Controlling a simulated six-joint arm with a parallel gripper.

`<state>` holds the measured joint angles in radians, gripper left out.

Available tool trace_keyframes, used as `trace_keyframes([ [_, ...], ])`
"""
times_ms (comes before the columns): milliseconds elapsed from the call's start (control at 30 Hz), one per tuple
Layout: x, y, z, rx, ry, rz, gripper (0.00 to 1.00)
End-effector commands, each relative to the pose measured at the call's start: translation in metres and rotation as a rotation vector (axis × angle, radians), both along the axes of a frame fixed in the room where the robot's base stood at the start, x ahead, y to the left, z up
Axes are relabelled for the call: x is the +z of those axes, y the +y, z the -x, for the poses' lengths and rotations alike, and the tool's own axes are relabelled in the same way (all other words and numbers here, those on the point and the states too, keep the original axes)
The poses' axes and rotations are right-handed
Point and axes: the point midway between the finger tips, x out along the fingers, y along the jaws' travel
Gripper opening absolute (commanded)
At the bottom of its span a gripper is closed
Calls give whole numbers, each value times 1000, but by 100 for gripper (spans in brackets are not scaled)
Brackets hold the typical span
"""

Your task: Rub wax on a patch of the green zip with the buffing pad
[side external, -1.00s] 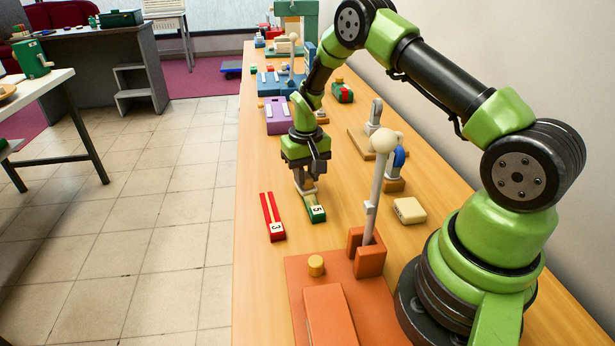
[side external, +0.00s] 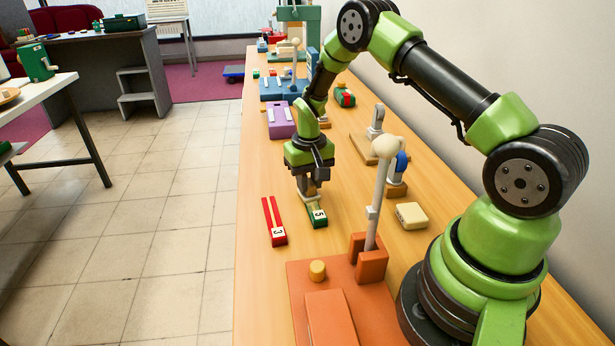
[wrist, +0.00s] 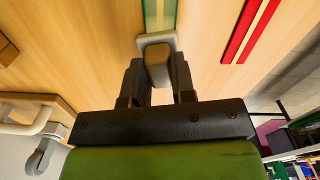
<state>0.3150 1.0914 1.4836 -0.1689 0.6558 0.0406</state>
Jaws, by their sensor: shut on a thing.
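The green zip (side external: 319,222), a narrow green strip with a pale centre line and a white tag marked 5, lies on the wooden bench; it also shows in the wrist view (wrist: 151,14). My gripper (side external: 307,183) is shut on the buffing pad (side external: 309,194), a light block with a raised grip. In the wrist view, the pad (wrist: 157,64) sits between both fingers, its front edge over the green zip. The pad appears down on the strip, but its underside is hidden, so contact and any wax cannot be seen.
A red zip (side external: 273,222) tagged 3 lies just left of the green one. A cream block (side external: 411,215) lies to the right. An orange base (side external: 300,290) with an upright lever (side external: 375,195) stands close in front. Purple and blue fixtures stand farther back.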

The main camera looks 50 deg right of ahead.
Motion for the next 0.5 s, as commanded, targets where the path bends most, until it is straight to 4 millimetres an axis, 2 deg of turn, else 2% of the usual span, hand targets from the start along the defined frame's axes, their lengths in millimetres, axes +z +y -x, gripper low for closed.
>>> trace_keyframes([
  [500, 0, 21, 24, 1, 3, -1, 0],
])
